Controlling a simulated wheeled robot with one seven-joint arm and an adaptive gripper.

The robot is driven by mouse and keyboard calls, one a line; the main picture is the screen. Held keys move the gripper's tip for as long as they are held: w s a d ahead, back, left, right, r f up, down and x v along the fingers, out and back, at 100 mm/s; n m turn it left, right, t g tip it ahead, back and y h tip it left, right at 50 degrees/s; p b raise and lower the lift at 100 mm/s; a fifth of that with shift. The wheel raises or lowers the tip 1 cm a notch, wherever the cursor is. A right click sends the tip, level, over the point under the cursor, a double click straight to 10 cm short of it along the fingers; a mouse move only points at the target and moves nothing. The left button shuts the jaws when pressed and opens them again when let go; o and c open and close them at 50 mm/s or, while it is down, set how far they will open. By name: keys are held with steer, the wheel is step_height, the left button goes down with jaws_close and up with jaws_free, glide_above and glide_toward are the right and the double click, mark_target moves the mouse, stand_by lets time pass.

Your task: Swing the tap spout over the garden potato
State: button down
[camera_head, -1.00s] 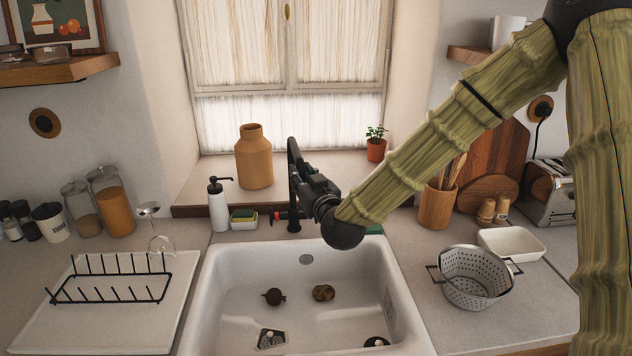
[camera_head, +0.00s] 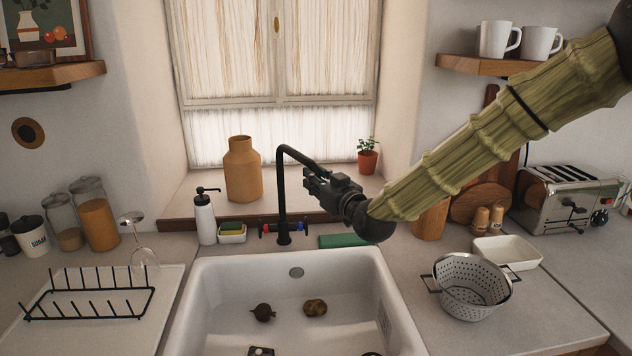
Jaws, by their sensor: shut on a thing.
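The black tap (camera_head: 283,200) stands behind the sink, its spout (camera_head: 302,157) arching out to the right. My gripper (camera_head: 318,182) is at the outer end of the spout and is shut on it. The fingers and the spout's tip overlap, so the exact contact is hard to see. The potato (camera_head: 315,307), brown and roundish, lies on the sink floor right of centre. The spout's end is above and behind it, near the sink's back edge. A dark beet-like root (camera_head: 263,312) lies left of the potato.
The white sink (camera_head: 205,285) has a drain hole at its back wall. A soap bottle (camera_head: 205,218) and sponge dish (camera_head: 232,233) stand left of the tap. A green block (camera_head: 344,241) lies at right, a colander (camera_head: 472,288) farther right, and a dish rack (camera_head: 90,303) at left.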

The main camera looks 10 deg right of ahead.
steer(key=c, duration=1.3)
jaws_free()
steer(key=shift+r, duration=0.1)
steer(key=shift+s+d, duration=0.1)
steer(key=v, duration=1.1)
steer(key=shift+s+d, duration=0.1)
steer(key=shift+s, duration=0.25)
